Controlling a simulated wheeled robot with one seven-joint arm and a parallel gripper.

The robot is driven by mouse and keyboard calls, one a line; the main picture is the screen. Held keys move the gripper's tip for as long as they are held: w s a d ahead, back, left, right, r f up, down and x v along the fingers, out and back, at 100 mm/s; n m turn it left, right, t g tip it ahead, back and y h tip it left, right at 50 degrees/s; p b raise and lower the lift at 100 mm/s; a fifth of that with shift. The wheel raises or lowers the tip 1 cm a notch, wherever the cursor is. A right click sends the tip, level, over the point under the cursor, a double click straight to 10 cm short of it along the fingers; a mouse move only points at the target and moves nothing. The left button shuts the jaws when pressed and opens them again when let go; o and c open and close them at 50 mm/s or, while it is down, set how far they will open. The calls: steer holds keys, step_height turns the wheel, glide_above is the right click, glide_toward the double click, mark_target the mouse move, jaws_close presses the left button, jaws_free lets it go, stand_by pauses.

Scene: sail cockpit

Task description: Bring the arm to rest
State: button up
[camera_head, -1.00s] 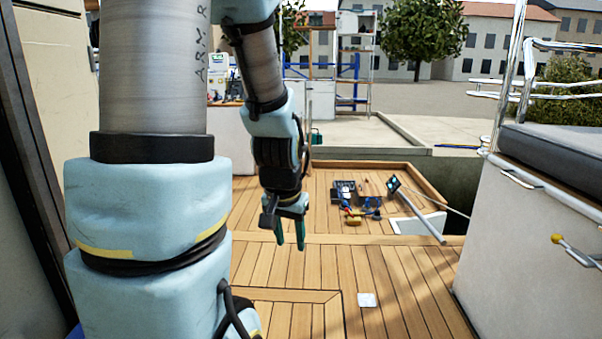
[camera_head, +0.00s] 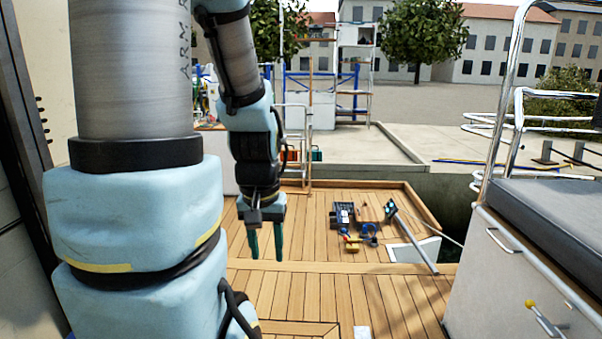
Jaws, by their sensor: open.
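My gripper (camera_head: 266,250) hangs at the end of my arm, left of the middle of the view. Its two green fingers point down and stand apart, with nothing between them. It appears in front of the wooden deck (camera_head: 310,290), and its exact height above the deck is hard to tell. My arm comes down from the top of the view, and the upper links are partly cut off.
Several tools and a dark box (camera_head: 343,213) lie on the far deck, beside a grey pole (camera_head: 413,238) and a white panel (camera_head: 415,250). A cushioned bench (camera_head: 545,225) with steel rails bounds the right.

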step_height(320, 180, up, 19)
steer(key=p, duration=1.7)
steer(key=shift+r, duration=0.15)
